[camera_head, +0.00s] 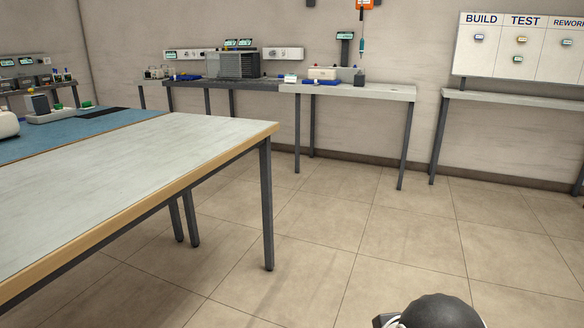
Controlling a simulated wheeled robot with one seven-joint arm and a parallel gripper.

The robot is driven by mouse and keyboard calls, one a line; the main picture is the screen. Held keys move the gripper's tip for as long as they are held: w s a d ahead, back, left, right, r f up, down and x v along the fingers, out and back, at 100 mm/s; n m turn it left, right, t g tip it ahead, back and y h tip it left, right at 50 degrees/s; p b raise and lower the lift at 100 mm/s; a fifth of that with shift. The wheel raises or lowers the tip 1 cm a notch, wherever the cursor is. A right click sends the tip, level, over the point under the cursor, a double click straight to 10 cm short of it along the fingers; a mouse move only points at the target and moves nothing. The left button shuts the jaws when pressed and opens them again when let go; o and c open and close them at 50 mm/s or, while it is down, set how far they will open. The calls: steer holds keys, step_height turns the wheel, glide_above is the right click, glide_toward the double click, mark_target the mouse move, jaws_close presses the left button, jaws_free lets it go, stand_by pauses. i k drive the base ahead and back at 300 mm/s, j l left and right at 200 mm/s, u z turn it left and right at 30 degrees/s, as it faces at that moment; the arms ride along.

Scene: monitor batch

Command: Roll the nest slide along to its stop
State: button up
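I cannot pick out the nest slide for certain in the head view. A back bench (385,92) stands against the far wall, with small equipment on it. On it are a cream-coloured unit (323,73) over something blue and a small dark block (359,77). A screwdriver-like tool (362,46) hangs above them. These things are too small and far off to tell whether any of them is the slide. My gripper does not show. A dark rounded part of my own arm shows at the bottom edge, right of centre.
A large pale worktable (130,150) with a wooden edge fills the left. A blue mat (45,140) with a white tray lies beyond it. A dark ribbed box (238,65) stands on the back bench. A board (520,48) hangs at right. The tiled floor (360,220) between is clear.

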mark_target(320, 81)
steer(key=i+l+z, duration=0.3)
steer(key=i, duration=0.7)
steer(key=i+z, duration=0.3)
steer(key=i, duration=0.7)
steer(key=i+u, duration=0.15)
steer(key=i, duration=0.3)
steer(key=i+l+u, duration=0.15)
steer(key=i, duration=0.3)
steer(key=i+l+u, duration=0.1)
steer(key=i, duration=0.4)
steer(key=i+l+u, duration=0.15)
steer(key=i, duration=0.3)
steer(key=i+l+u, duration=0.15)
steer(key=i, duration=0.25)
steer(key=i+l, duration=0.05)
steer(key=l, duration=0.05)
